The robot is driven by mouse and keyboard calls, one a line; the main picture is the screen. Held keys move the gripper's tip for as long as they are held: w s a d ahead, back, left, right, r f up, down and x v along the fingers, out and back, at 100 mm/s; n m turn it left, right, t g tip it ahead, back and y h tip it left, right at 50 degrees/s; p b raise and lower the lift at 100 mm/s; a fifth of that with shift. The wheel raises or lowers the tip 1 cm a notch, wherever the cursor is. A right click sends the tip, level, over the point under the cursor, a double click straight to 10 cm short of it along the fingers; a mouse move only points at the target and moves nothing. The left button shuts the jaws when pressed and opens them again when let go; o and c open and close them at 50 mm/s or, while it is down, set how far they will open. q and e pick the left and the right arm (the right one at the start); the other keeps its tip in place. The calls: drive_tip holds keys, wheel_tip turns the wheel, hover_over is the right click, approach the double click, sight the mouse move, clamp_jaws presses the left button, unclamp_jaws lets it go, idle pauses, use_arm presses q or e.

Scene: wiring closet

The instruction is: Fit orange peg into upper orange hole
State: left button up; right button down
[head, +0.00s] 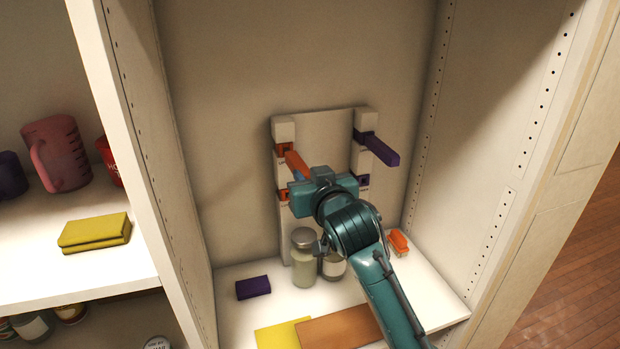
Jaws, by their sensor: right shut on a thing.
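A pale upright board (328,128) with two posts stands against the back wall of the cabinet. On its left post are an upper orange hole (282,148) and a lower orange hole (282,195). An orange peg (296,162) sticks out from the upper orange hole, its far end at the opening; how deep it sits I cannot tell. My right gripper (307,181) is in front of the left post, shut on the near end of this peg. Its fingers are mostly hidden by its own teal body. My left gripper is not in view.
A purple peg (379,149) juts from the right post, above a purple hole (363,181). Jars (303,262) stand below my gripper. A purple block (253,287), an orange-and-white piece (398,242) and flat yellow (282,334) and brown (340,328) pieces lie on the shelf. Side walls flank it.

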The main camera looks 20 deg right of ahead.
sight(303, 170)
drive_tip(key=shift+w+f, duration=0.1)
drive_tip(key=shift+w, duration=1.6)
drive_tip(key=c, duration=1.1)
unclamp_jaws()
drive_tip(key=shift+c, duration=0.2)
drive_tip(key=shift+s, duration=0.1)
drive_tip(key=s, duration=0.5)
drive_tip(key=shift+r, duration=0.35)
drive_tip(key=shift+w, duration=0.1)
